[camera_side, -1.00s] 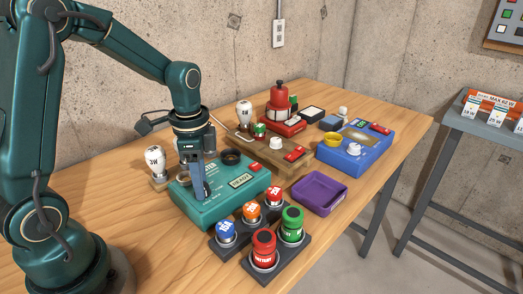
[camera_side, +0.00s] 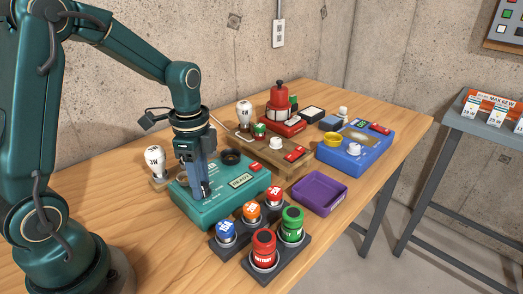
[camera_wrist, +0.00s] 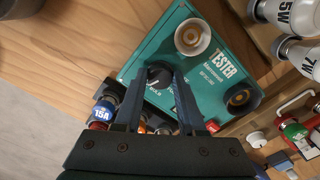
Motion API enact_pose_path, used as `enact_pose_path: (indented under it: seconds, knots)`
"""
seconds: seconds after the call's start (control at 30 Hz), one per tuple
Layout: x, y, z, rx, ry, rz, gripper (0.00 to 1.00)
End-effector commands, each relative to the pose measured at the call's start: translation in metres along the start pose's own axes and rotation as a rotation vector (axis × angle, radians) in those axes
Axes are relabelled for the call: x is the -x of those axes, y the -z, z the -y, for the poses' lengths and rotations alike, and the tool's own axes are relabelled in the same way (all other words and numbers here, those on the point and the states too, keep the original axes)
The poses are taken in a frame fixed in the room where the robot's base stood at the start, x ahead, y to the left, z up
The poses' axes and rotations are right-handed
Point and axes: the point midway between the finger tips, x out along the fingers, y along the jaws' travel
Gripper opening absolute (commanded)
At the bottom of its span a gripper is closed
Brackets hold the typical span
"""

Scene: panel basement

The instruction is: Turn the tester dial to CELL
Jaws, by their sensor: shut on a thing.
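The teal tester (camera_side: 222,208) lies on the wooden table, with a READY display (camera_side: 240,180) on its top. In the wrist view the tester (camera_wrist: 205,85) shows its name, a pale round socket (camera_wrist: 192,37) and a dark round socket (camera_wrist: 241,97). The black dial (camera_wrist: 160,77) sits between my fingertips. My gripper (camera_side: 204,191) points down onto the tester's top and is shut on the dial; it also shows in the wrist view (camera_wrist: 160,80). A pale pointer mark shows on the dial. Lettering that looks like BULB is beside it; the CELL label is not readable.
The front right table is clear.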

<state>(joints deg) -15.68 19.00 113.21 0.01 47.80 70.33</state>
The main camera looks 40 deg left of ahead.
Motion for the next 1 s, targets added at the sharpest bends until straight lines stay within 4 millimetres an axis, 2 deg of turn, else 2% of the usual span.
enact_pose_path:
  seconds: [0.03, 0.07, 0.1, 0.43, 0.8, 1.0]
  knots:
    - [0.001, 0.001, 0.0, -0.001, 0.001, -0.001, 0.51]
    - [0.001, 0.001, 0.0, -0.001, 0.001, -0.001, 0.62]
    - [0.001, 0.0, 0.0, -0.001, 0.001, -0.001, 0.69]
    - [0.002, 0.0, 0.0, 0.0, 0.002, -0.001, 0.69]
    - [0.045, 0.001, 0.001, 0.0, 0.005, -0.002, 0.69]
    - [0.052, 0.0, 0.0, 0.0, 0.001, -0.001, 0.69]
